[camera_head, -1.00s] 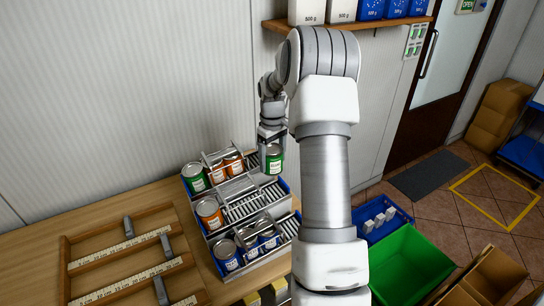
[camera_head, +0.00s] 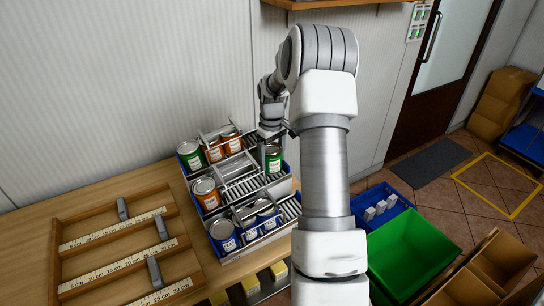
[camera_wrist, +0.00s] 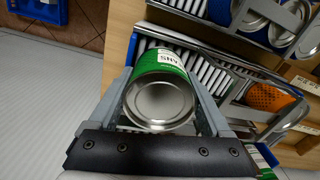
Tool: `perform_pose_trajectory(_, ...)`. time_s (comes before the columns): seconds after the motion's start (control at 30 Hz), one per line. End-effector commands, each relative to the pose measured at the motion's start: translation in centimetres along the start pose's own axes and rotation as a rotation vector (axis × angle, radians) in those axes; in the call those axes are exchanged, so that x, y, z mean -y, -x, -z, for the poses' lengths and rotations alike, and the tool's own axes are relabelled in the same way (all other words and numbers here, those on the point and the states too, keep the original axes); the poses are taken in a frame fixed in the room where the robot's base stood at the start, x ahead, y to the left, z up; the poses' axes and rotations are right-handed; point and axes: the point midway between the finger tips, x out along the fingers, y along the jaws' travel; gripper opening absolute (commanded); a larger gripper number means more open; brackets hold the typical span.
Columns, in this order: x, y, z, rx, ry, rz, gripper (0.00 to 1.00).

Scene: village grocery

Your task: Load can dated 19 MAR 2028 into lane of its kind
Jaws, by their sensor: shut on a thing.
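My gripper (camera_wrist: 165,105) is shut on a green can (camera_wrist: 160,100) with a white label, one finger on each side. In the head view the green can (camera_head: 273,159) is at the right end of the rack's back lane. Rollers show beside it; I cannot tell whether it touches them. No date is legible on the held can.
A wooden frame with scale strips (camera_head: 118,236) lies on the table left of the rack. Metal rails (camera_wrist: 285,118) run between the lanes. A green crate (camera_head: 410,255), a blue crate (camera_head: 381,207) and cardboard boxes (camera_head: 484,272) stand on the floor at the right.

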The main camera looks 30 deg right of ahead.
Motion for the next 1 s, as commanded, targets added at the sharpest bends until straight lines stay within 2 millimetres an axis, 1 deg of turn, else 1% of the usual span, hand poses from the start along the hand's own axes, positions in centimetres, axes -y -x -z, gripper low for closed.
perform_pose_trajectory(0.03, 0.0, -0.9, 0.0, 0.000, 0.001, 0.002, 0.10)
perform_pose_trajectory(0.2, 0.1, -1.8, -0.1, 0.004, 0.001, 0.005, 0.10)
perform_pose_trajectory(0.47, 0.2, -2.1, -0.2, 0.005, 0.001, 0.007, 0.10)
perform_pose_trajectory(0.5, 0.2, -2.1, -0.2, 0.005, 0.001, 0.007, 0.89)
perform_pose_trajectory(0.57, 0.2, -2.1, -0.2, 0.005, 0.001, 0.007, 1.00)
perform_pose_trajectory(0.87, 0.1, -2.1, -0.2, 0.005, 0.001, 0.006, 1.00)
perform_pose_trajectory(0.97, 0.1, -1.4, -0.2, 0.003, 0.001, 0.004, 1.00)
perform_pose_trajectory(1.0, 0.1, -0.8, -0.2, 0.003, 0.001, 0.003, 1.00)
